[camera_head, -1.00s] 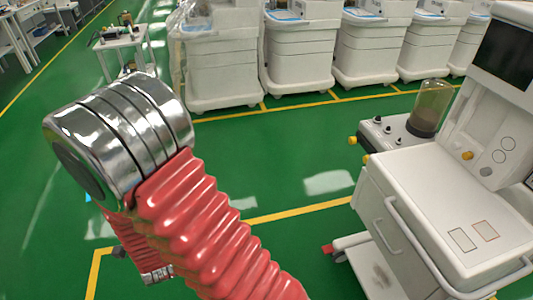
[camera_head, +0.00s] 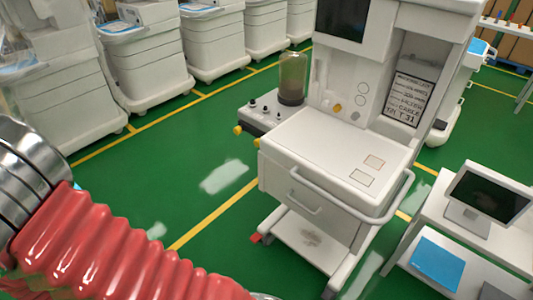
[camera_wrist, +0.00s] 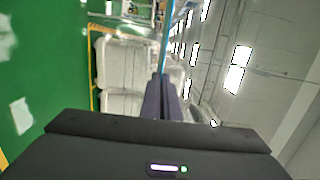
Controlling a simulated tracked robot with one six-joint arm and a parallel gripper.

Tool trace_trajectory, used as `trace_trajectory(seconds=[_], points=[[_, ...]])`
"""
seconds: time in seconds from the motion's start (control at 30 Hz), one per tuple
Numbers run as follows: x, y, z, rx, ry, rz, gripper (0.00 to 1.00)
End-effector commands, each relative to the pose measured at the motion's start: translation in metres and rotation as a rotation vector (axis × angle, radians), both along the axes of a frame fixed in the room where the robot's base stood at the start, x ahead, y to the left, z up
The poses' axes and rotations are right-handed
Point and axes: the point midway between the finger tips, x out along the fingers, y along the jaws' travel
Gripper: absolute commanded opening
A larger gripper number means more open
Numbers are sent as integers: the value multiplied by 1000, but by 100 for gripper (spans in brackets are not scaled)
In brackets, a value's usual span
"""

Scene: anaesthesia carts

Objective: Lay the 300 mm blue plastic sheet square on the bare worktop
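In the wrist view my gripper (camera_wrist: 163,97) has its two dark fingers together on a thin blue sheet (camera_wrist: 166,45), seen edge-on as a narrow strip running away from the fingertips. Its size and far edge cannot be told. In the head view the gripper and this sheet are out of sight; only my red-sleeved arm shows at lower left. The bare white worktop (camera_head: 322,150) is on the cart in the middle. It carries two small rectangular marks at its right side and no sheet.
A white handrail (camera_head: 372,217) runs around the worktop's front. A clear cylinder (camera_head: 292,77) stands on a side unit (camera_head: 268,113) at its left. A monitor (camera_head: 490,193) and a blue flat piece (camera_head: 438,262) rest on a white bench at right. Wrapped carts stand behind; green floor is open at left.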

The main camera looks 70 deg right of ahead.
Motion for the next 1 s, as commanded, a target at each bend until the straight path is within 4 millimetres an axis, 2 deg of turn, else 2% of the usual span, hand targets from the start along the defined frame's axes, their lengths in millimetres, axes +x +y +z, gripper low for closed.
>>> trace_trajectory(seconds=[0.17,0.27,0.47,0.67,0.87,1.0], points=[[0,-21,-1,0,-1,-46,0],[0,-48,-3,0,-1,-102,0],[-9,-125,-6,1,-3,-269,0],[-31,-204,-11,0,-3,-445,0],[-63,-278,-16,0,-4,-619,0],[-93,-327,-19,-1,-6,-742,0]])
